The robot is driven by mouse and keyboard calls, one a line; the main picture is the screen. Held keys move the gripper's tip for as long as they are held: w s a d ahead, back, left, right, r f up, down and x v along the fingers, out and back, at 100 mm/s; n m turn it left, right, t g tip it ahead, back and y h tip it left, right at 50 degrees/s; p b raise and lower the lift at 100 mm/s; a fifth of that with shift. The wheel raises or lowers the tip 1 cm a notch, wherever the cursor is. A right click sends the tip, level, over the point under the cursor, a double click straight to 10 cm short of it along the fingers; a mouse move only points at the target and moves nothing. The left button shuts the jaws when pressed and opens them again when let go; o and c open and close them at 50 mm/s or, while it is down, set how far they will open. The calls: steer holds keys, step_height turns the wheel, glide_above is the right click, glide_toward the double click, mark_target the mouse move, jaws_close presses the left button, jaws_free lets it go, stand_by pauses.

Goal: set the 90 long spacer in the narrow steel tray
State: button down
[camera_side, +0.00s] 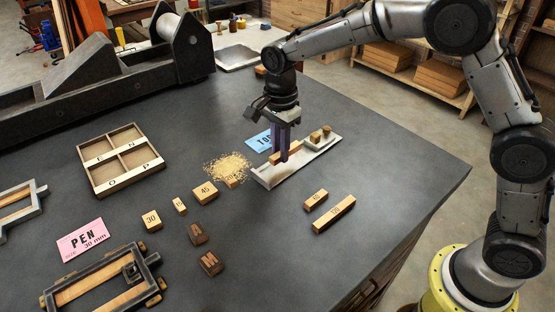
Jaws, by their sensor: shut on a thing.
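My gripper (284,156) points down over the narrow steel tray (266,181), its dark fingers shut on a long light-wood spacer (293,152). The fingers cover the middle of the spacer, and no number on it can be read. The spacer lies roughly along the tray's length, within its outline in this view. I cannot tell whether it touches the tray floor or hangs just above it. Two small wooden pieces (316,136) sit at the tray's far right end.
Loose blocks marked 60 (316,198), 120 (334,213), 45 (205,192) and 30 (151,219) lie nearby. A sawdust heap (226,165) and a blue card (259,140) are left of the tray. A compartment box (120,160) stands further left.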

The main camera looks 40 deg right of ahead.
mark_target(277, 161)
steer(key=shift+w+f, duration=0.2)
steer(key=shift+f, duration=0.05)
steer(key=shift+w+a+f, duration=0.1)
steer(key=shift+w+f, duration=0.05)
steer(key=shift+f, duration=1.6)
steer(key=shift+f, duration=0.2)
steer(key=c, duration=0.8)
jaws_free()
steer(key=shift+r, duration=0.15)
